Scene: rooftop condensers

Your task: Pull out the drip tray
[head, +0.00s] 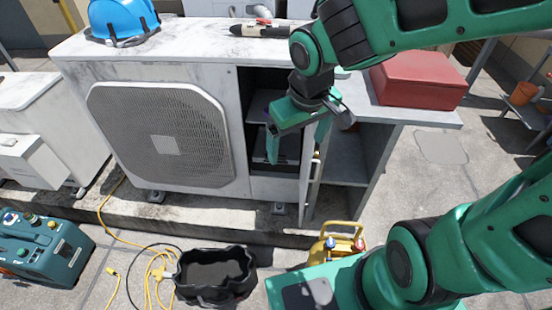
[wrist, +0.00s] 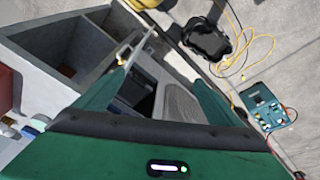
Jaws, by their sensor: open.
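The condenser unit (head: 165,65) stands on a low ledge with its right-hand compartment open. A dark, flat, tray-like part (head: 262,161) with a pale edge sits low in the compartment; I take it for the drip tray, partly hidden by my gripper. In the wrist view the dark opening (wrist: 146,101) shows between my fingers, but I cannot make out the tray's outline there. My gripper (head: 298,143) is open and empty, pointing down in front of the opening. Its two fingers also show apart in the wrist view (wrist: 160,85). I cannot tell whether a finger touches anything.
The narrow compartment door (head: 310,178) stands open just right of my gripper. Right of it is an open shelf frame with a red box (head: 418,78) on top. A black tub (head: 215,274), yellow cable and a teal case (head: 45,248) lie on the ground. A blue helmet (head: 122,18) sits on top.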

